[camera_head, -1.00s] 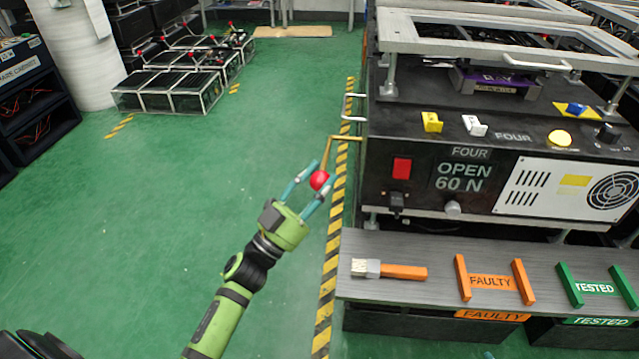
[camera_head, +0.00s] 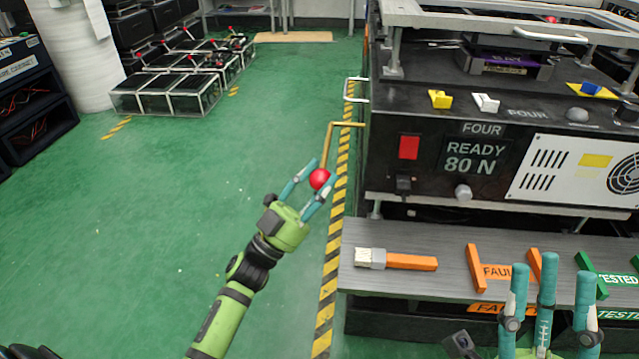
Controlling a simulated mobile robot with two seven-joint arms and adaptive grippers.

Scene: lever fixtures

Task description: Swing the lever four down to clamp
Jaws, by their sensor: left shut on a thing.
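Fixture four is a black box (camera_head: 430,180) at the right, with a display (camera_head: 474,160) reading "READY 80 N". Its lever (camera_head: 329,145) is a thin brass rod that leaves the box's left side, bends, and runs down to a red ball knob (camera_head: 319,179). My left gripper (camera_head: 318,183) is shut on the knob, with teal fingers on either side of it. My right gripper (camera_head: 550,285) stands at the lower right in front of the shelf. Its fingers are spread and empty.
A grey shelf (camera_head: 450,260) below the box carries an orange-handled brush (camera_head: 400,261) and orange "FAULTY" and green "TESTED" holders. A metal frame (camera_head: 470,25) sits above the box. A striped floor line (camera_head: 327,290) runs beside it.

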